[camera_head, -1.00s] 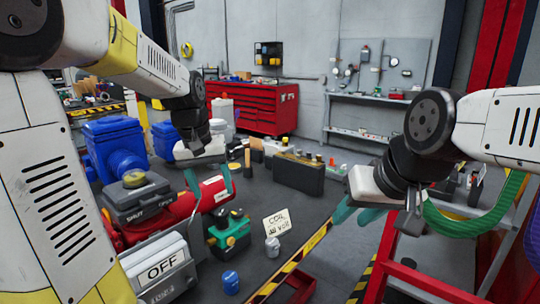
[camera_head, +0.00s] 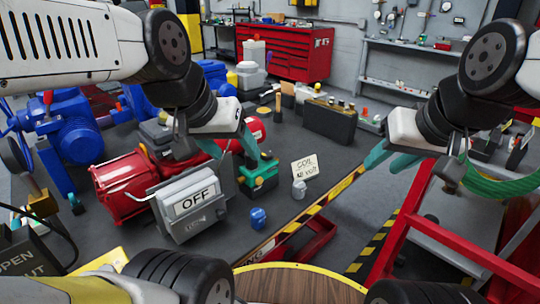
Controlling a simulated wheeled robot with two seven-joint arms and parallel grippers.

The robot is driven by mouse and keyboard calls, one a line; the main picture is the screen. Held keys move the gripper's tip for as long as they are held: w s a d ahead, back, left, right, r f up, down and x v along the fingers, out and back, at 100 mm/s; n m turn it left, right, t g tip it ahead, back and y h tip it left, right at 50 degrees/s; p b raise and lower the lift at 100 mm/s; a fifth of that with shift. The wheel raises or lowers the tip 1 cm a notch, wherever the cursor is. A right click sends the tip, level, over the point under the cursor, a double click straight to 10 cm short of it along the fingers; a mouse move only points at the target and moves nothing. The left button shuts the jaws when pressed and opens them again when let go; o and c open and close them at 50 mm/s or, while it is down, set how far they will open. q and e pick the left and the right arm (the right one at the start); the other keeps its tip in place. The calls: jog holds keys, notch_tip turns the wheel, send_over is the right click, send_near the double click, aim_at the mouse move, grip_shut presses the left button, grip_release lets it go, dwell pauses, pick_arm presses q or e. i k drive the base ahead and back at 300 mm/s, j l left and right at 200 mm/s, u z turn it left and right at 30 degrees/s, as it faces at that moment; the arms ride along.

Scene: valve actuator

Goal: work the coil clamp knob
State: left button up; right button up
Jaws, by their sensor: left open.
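The green coil unit (camera_head: 259,177) stands on the dark bench near the middle, with dark parts on its top. Which part is the clamp knob is too small to tell. A white card (camera_head: 305,168) marked COIL 48 VOLT stands to its right. My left gripper (camera_head: 239,156) is open and empty, its teal fingers spread just above and behind the green unit. It partly covers the unit's upper left. My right gripper (camera_head: 377,168) hangs to the right of the card, apart from it; its teal fingers overlap, so its opening is unclear.
A red actuator (camera_head: 116,186) with a grey OFF box (camera_head: 196,203) stands left of the coil. A small grey knob (camera_head: 299,189) and a blue one (camera_head: 258,217) sit nearby. A black battery-like box (camera_head: 329,122) is behind. A red frame (camera_head: 420,225) is at right.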

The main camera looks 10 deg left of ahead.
aim_at(266, 155)
jog(key=i+l+u, duration=0.15)
jog(key=u, duration=0.3)
jog(key=i+l+u, duration=0.1)
jog(key=l+u, duration=0.35)
jog(key=i+l+u, duration=0.1)
jog(key=l+u, duration=0.2)
jog(key=u, duration=0.15)
